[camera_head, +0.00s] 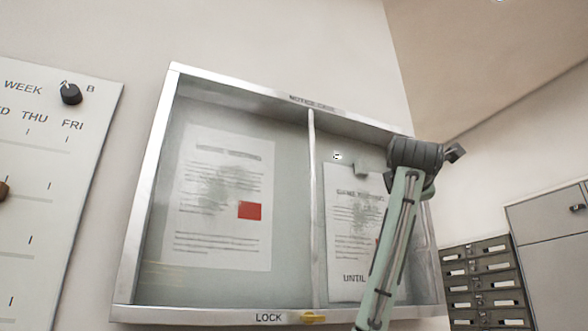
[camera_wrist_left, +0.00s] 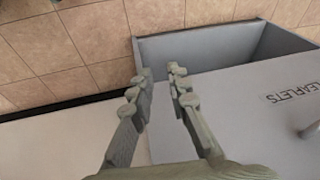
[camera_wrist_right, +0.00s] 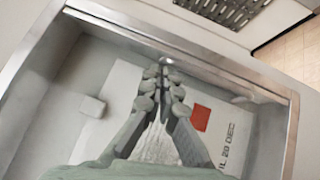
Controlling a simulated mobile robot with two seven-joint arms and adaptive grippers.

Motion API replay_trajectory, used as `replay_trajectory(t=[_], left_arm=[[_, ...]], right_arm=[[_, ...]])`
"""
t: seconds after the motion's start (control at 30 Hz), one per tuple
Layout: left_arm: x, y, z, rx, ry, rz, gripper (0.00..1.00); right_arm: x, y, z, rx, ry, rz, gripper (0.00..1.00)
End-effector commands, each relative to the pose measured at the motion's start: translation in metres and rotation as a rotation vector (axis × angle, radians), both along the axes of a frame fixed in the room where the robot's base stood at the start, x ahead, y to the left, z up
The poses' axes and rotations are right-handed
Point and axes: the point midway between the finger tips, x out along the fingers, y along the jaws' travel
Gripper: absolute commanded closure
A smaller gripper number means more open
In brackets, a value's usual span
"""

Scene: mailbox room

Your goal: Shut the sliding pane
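The notice case (camera_head: 146,200) with a metal frame fills the middle of the head view. An upright bar (camera_head: 313,200) divides it; I cannot tell clearly where the glass pane lies. A notice with a red block (camera_head: 217,200) is in the left half, another notice (camera_head: 345,230) in the right half. A yellow latch (camera_head: 313,317) sits beside LOCK. My right arm crosses the right half and its gripper is hidden there. In the right wrist view my right gripper (camera_wrist_right: 164,72) looks shut and empty, near the frame edge. My left gripper (camera_wrist_left: 161,72) is open and empty.
Mailboxes (camera_head: 487,285) and a cabinet (camera_head: 550,235) stand at the right. A week board (camera_head: 60,190) hangs at the left. Below my left gripper is a grey leaflets bin (camera_wrist_left: 240,105).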

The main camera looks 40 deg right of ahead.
Motion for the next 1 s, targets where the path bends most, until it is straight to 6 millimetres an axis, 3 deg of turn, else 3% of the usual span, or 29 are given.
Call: replay_trajectory(t=[0.3,0.47,1.0], left_arm=[[0.0,0.0,0.0,0.0,0.0,-0.001,0.84],[0.0,0.0,0.0,0.001,0.0,-0.002,0.84],[0.0,0.0,0.0,0.0,0.0,-0.001,0.84]], right_arm=[[-0.004,-0.004,0.001,0.002,-0.005,-0.009,1.0],[-0.009,0.004,0.0,0.0,-0.008,-0.011,1.0],[-0.057,0.093,-0.014,-0.002,-0.003,-0.001,1.0]])
